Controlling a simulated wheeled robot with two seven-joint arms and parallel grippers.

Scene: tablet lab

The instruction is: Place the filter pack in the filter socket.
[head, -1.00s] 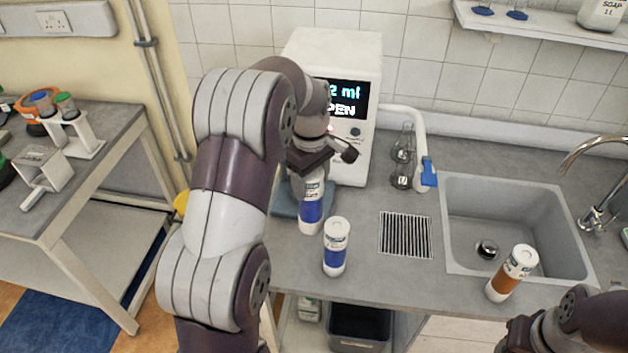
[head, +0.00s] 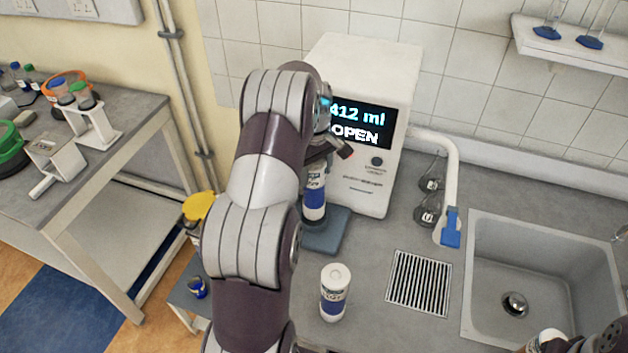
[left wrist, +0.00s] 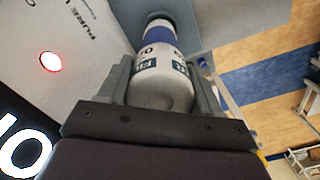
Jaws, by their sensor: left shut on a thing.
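The filter pack (head: 314,200), a white cylinder with a blue band, is upright in my left gripper (head: 316,165), in front of the white machine (head: 374,180). The left wrist view shows the pack (left wrist: 163,75) between the two fingers of the left gripper (left wrist: 162,90), which is shut on it. In the head view the pack's lower end overlaps the blue-grey plate (head: 328,238) at the machine's foot; I cannot tell whether it touches. The machine's display (head: 357,126) reads "412 ml" and "OPEN". Part of my right arm shows bottom right; its fingers are unclear.
A similar white bottle (head: 335,292) stands on the counter in front of the plate. A drain grille (head: 419,282) and sink (head: 480,265) lie to the right.

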